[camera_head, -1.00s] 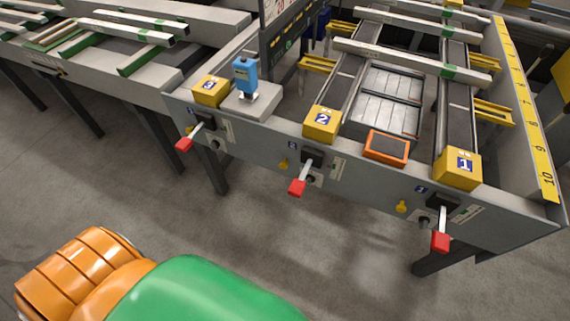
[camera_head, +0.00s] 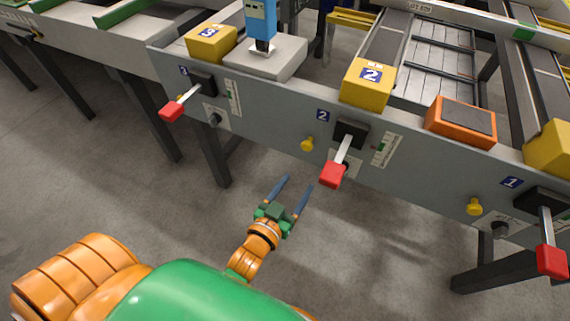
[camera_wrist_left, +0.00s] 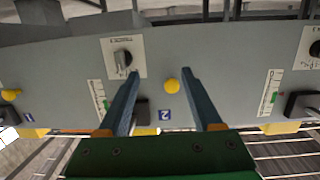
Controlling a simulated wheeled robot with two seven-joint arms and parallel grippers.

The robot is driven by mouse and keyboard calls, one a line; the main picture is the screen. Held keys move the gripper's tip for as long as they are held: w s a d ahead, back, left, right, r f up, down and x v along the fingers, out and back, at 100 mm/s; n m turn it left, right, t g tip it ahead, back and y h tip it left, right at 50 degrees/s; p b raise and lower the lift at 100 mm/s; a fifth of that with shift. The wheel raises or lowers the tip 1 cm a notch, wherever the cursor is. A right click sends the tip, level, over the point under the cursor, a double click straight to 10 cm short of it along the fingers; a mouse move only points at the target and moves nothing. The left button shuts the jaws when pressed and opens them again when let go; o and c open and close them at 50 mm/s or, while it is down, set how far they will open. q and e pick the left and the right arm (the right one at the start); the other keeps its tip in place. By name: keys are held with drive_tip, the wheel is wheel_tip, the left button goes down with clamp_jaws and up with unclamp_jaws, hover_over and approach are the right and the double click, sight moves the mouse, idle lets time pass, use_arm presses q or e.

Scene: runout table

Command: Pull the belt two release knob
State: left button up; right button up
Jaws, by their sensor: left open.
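The belt two release knob (camera_head: 307,144) is a small yellow knob on the grey front panel, just below the blue "2" label (camera_head: 323,115) and left of the belt two lever with its red grip (camera_head: 333,174). My left gripper (camera_head: 296,184) is open and empty, below the knob and apart from it in the head view. In the left wrist view, which looks upside down, the yellow knob (camera_wrist_left: 171,86) shows between the two blue fingers (camera_wrist_left: 160,74), nearer the right one. How far the fingertips are from the panel is hard to tell. My right gripper is not in view.
Red-gripped levers for belt three (camera_head: 172,110) and belt one (camera_head: 551,260) stick out of the panel. Belt one's yellow knob (camera_head: 474,206) sits further right. A blue device (camera_head: 261,22) and an orange-framed box (camera_head: 461,122) are on top. The floor below is clear.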

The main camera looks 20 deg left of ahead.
sight(306, 147)
use_arm(q)
drive_tip(key=w+r, duration=0.1)
drive_tip(key=w, duration=0.1)
drive_tip(key=w+r+t, duration=0.1)
drive_tip(key=w+r, duration=0.1)
drive_tip(key=w, duration=0.1)
drive_tip(key=w+a+r+t+b, duration=0.1)
drive_tip(key=w, duration=0.1)
drive_tip(key=shift+w+a+r+y, duration=0.1)
drive_tip(key=shift+w+r+y, duration=0.1)
drive_tip(key=shift+w+y, duration=0.15)
drive_tip(key=shift+c, duration=0.2)
clamp_jaws()
